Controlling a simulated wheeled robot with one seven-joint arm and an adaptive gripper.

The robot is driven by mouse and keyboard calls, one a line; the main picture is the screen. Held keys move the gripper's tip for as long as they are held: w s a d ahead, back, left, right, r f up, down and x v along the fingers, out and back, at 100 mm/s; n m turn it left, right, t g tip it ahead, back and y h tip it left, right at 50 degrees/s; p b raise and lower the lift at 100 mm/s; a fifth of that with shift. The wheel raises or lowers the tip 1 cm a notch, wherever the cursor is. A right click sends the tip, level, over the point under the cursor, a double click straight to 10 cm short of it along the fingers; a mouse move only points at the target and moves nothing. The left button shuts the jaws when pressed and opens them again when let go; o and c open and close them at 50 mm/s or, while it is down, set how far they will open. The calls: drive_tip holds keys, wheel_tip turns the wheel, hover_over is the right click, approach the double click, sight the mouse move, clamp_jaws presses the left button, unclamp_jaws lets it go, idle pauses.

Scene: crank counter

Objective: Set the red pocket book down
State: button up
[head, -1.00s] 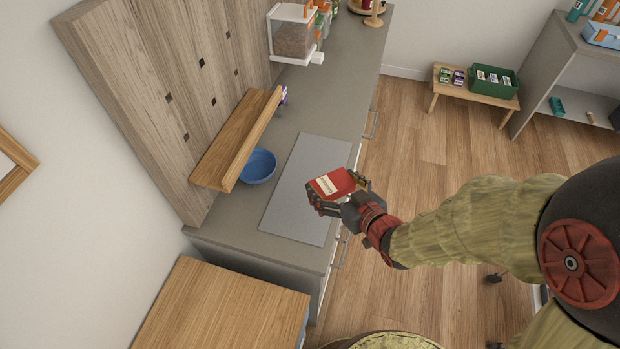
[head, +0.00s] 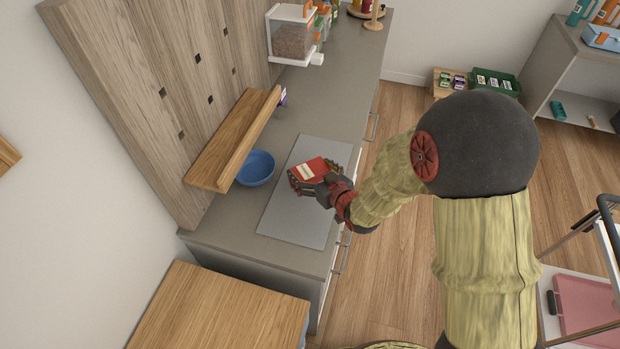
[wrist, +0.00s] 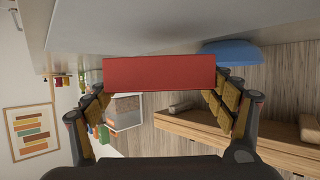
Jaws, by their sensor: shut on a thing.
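The red pocket book (head: 309,169) has a pale label on its cover. My gripper (head: 312,180) is shut on it over the grey mat (head: 299,219) on the counter. In the wrist view the red book (wrist: 159,73) spans between the two fingers of my gripper (wrist: 160,95), one on each side. From the head view I cannot tell how far the book is above the mat, or whether it touches it.
A blue bowl (head: 256,168) stands left of the mat, beside a wooden shelf (head: 233,139) on the back panel. A clear dispenser (head: 292,38) stands farther along the counter (head: 334,92). The near part of the mat is bare.

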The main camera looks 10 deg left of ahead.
sight(310, 177)
drive_tip(key=shift+w+a+f+b, duration=0.15)
drive_tip(key=shift+f+b, duration=0.45)
drive_tip(key=shift+f, duration=1.15)
drive_tip(key=shift+f, duration=0.2)
drive_tip(key=o, duration=1.1)
drive_tip(key=shift+o, duration=0.4)
drive_tip(key=shift+r, duration=0.1)
drive_tip(key=shift+r, duration=0.15)
drive_tip(key=p+v, duration=0.2)
drive_tip(key=v, duration=1)
